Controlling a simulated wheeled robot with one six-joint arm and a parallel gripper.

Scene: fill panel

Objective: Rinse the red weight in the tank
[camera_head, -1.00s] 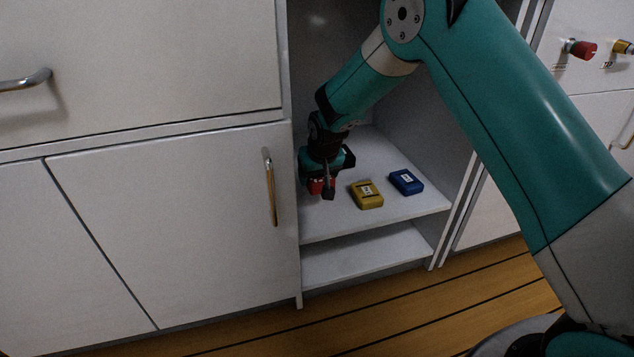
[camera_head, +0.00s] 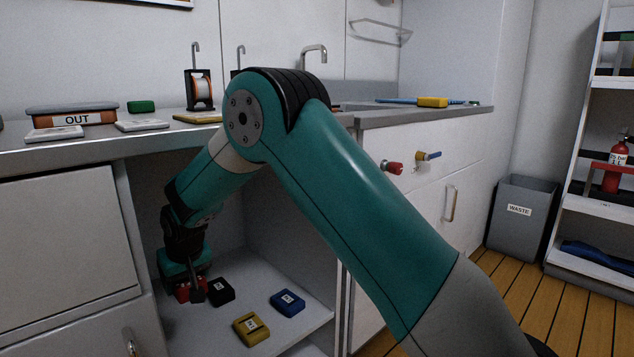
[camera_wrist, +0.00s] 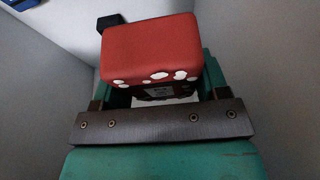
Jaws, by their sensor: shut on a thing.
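My gripper (camera_head: 191,284) reaches down into the open cabinet under the counter. It is shut on the red weight (camera_head: 183,292), which is partly hidden by the fingers in the head view. In the wrist view the red weight (camera_wrist: 150,45) sits between the jaws, with white blotches along its near edge and a label on its darker face. Whether it touches the shelf (camera_head: 311,315) is hard to tell. A tap (camera_head: 316,52) rises behind my arm at the counter. No tank shows clearly; my arm hides part of the counter there.
Black (camera_head: 222,291), blue (camera_head: 287,303) and yellow (camera_head: 251,329) weights lie on the shelf beside my gripper. Cabinet walls enclose the arm. The counter holds an OUT box (camera_head: 75,117), a green block (camera_head: 141,106) and a spool stand (camera_head: 199,88). A waste bin (camera_head: 520,222) stands at right.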

